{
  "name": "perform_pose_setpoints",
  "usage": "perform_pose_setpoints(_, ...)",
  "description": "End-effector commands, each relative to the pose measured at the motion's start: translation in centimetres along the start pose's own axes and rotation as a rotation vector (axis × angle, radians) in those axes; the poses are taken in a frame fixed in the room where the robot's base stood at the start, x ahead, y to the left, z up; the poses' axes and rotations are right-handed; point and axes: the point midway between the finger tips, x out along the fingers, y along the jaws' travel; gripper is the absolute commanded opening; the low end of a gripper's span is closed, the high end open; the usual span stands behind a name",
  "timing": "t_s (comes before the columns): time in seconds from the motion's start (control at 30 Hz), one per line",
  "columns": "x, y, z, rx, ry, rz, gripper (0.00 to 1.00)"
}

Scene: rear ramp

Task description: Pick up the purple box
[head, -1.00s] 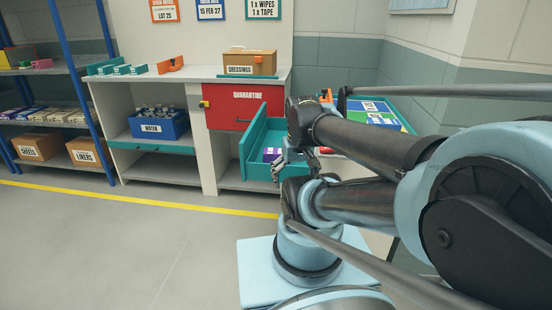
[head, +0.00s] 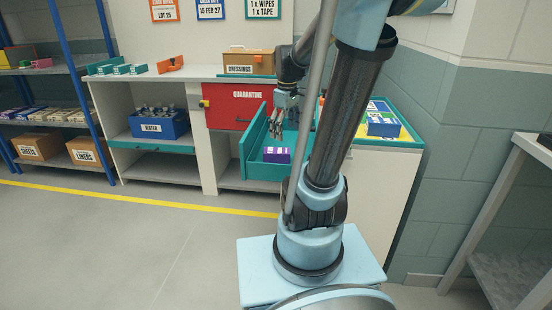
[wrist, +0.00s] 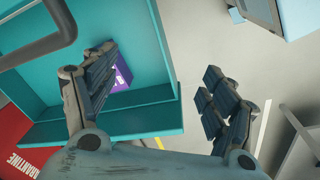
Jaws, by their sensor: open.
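The purple box (head: 276,155) lies inside the open teal drawer (head: 252,140), with a white-marked top. In the wrist view the purple box (wrist: 122,76) shows partly behind the left finger, and the teal drawer's wall (wrist: 150,122) runs beneath it. My gripper (head: 283,118) is above the drawer, higher than the box and apart from it. In the wrist view my gripper (wrist: 160,100) is open, its fingers wide apart with nothing between them; the right finger is over the floor, outside the drawer.
The red quarantine front (head: 232,115) is left of the drawer. A cardboard dressings box (head: 250,62) stands on the counter above. A blue box (head: 382,124) sits on the coloured surface at right. Floor in front is clear.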

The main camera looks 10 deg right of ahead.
Motion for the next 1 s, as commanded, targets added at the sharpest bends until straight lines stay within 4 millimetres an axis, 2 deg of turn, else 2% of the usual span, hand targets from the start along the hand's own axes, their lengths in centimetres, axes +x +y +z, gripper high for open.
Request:
perform_pose_setpoints(0.27, 0.1, 4.9, -5.0, -0.225, -0.022, -0.026, 0.78)
perform_pose_setpoints(0.6, 2.1, 10.4, -10.6, -0.492, -0.04, -0.063, 0.78)
perform_pose_setpoints(0.8, 3.1, 12.1, -12.3, -0.582, -0.044, -0.077, 0.78)
perform_pose_setpoints(1.0, 4.3, 12.4, -12.6, -0.604, -0.045, -0.08, 0.78)
